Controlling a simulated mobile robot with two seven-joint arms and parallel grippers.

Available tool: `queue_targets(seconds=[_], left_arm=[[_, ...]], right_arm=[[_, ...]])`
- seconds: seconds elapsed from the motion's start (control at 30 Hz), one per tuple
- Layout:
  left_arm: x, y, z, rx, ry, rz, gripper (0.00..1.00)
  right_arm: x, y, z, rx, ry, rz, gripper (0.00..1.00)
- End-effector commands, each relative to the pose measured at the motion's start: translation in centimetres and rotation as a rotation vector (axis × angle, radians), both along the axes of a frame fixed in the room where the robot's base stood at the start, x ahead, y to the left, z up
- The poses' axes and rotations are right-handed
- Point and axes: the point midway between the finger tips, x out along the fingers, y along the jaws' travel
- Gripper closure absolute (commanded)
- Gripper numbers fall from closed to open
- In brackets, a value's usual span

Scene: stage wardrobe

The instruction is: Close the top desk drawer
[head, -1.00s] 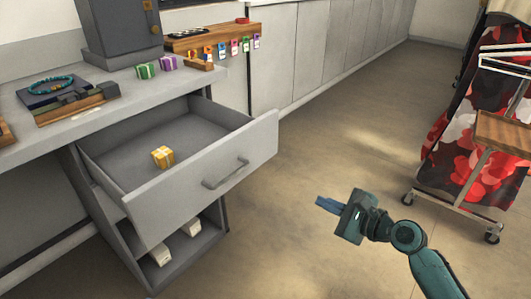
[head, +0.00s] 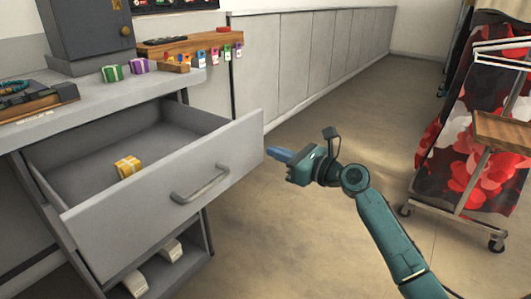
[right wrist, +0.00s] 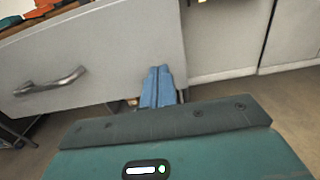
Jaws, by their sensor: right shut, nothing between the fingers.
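The top desk drawer (head: 165,205) is pulled well out, with a grey front and a bar handle (head: 200,184). A yellow gift box with a pale ribbon (head: 127,166) lies inside it. My right gripper (head: 275,153) is shut and empty, its blue fingertips just right of the drawer front's right edge. In the right wrist view the fingers (right wrist: 158,86) overlap the right end of the drawer front (right wrist: 110,55); whether they touch it I cannot tell. The handle (right wrist: 52,82) shows to their left. My left gripper is not in view.
The desk top (head: 95,91) holds green (head: 112,73) and purple (head: 139,66) gift boxes and a wooden rack with coloured tags (head: 190,47). An open lower compartment (head: 165,268) holds pale items. A wheeled clothes rack (head: 445,219) stands right; floor between is clear.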

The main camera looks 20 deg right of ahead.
Motion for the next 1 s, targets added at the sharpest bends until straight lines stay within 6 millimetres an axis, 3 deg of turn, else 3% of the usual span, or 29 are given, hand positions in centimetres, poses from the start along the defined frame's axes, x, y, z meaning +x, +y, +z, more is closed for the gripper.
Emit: queue_targets(seconds=[0.27, 1.0], left_arm=[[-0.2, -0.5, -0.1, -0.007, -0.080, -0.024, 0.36], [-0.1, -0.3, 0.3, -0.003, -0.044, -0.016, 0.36]], right_arm=[[2.7, 2.0, -0.1, 0.001, -0.001, 0.000, 1.00], [3.9, 3.1, 0.3, 0.001, 0.000, 0.000, 1.00]])
